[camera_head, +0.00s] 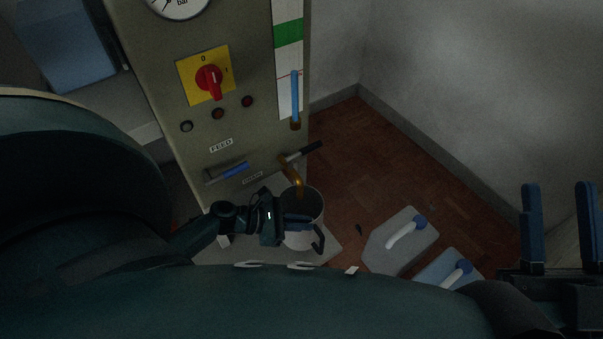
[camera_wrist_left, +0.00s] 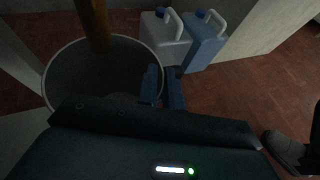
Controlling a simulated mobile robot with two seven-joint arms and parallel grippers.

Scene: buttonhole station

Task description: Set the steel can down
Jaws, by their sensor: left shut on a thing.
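The steel can (camera_head: 303,238) is a grey, open-topped vessel with a dark handle. It is under the copper spout (camera_head: 297,180) of the machine, above or on a pale base plate (camera_head: 333,252); I cannot tell whether it touches the plate. Its wide mouth also shows in the left wrist view (camera_wrist_left: 75,80), with the spout's brown pipe above it. My left gripper (camera_head: 292,222) is shut on the can at its rim; its blue fingers show at the rim in the wrist view (camera_wrist_left: 163,88). My right gripper (camera_head: 560,215) is open and empty at the right edge.
The machine panel (camera_head: 150,70) has a red switch (camera_head: 210,82), a sight tube (camera_head: 295,95) and a dark lever (camera_head: 303,152) near the spout. Two jugs, one grey (camera_head: 385,243) and one blue (camera_head: 440,272), stand on the brown floor. Floor between machine and wall is clear.

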